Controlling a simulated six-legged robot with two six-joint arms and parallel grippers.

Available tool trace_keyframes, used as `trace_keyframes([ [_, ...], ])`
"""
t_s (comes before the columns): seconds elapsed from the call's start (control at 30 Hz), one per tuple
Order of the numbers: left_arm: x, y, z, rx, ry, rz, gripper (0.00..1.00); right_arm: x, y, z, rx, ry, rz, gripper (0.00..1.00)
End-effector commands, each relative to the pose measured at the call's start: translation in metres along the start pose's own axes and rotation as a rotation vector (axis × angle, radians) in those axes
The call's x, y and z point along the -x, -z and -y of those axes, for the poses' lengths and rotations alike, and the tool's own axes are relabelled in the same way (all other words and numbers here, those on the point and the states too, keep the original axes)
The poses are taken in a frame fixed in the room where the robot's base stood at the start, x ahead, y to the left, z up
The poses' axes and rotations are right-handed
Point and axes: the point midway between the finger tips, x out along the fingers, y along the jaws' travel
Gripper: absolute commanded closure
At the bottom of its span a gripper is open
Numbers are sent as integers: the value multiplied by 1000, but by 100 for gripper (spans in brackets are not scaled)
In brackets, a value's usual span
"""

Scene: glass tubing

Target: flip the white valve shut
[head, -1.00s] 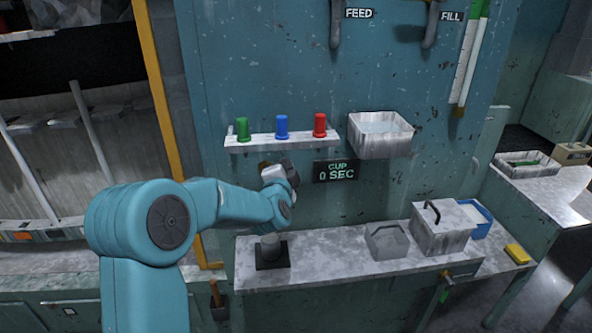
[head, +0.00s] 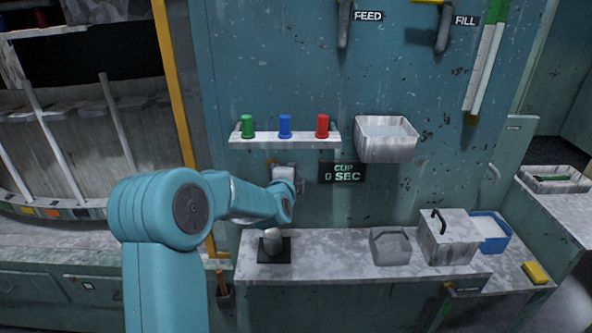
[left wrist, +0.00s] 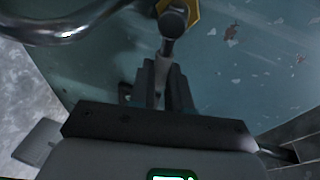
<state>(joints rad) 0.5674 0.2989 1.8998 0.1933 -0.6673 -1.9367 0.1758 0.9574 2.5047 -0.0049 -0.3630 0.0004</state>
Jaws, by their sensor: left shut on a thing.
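My left gripper (head: 284,173) is up against the blue-green wall panel, below the small shelf and left of the CUP 0 SEC display. In the left wrist view, its two dark fingers (left wrist: 164,84) are shut on a pale, narrow lever (left wrist: 166,52). The lever hangs from a round grey knob beneath a yellow fitting (left wrist: 180,12). I take it for the white valve's handle; its far end is hidden between the fingers. In the head view my gripper and forearm hide most of the valve. My right gripper is not in view.
A shelf (head: 290,139) with green, blue and red caps is above the gripper. A grey cup (head: 273,242) stands on a black pad below. An open bin (head: 385,143) hangs on the wall. Boxes stand to the right on the counter (head: 320,255). A curved metal pipe (left wrist: 60,27) passes nearby.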

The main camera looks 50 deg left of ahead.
Motion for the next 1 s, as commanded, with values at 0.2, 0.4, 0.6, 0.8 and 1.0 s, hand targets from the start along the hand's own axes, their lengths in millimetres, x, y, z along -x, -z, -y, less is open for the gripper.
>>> trace_keyframes([
  [0.2, 4, -2, -3, -32, -8, 3, 100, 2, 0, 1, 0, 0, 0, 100],
  [0.4, 6, -2, -4, -42, -9, 6, 100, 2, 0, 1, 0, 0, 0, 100],
  [0.6, 7, -1, -4, -43, -9, 7, 100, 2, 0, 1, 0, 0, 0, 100],
  [0.8, 6, -1, -4, -42, -9, 8, 57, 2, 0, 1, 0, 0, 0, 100],
  [1.0, 5, 0, -3, -41, -7, 8, 57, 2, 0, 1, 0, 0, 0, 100],
])
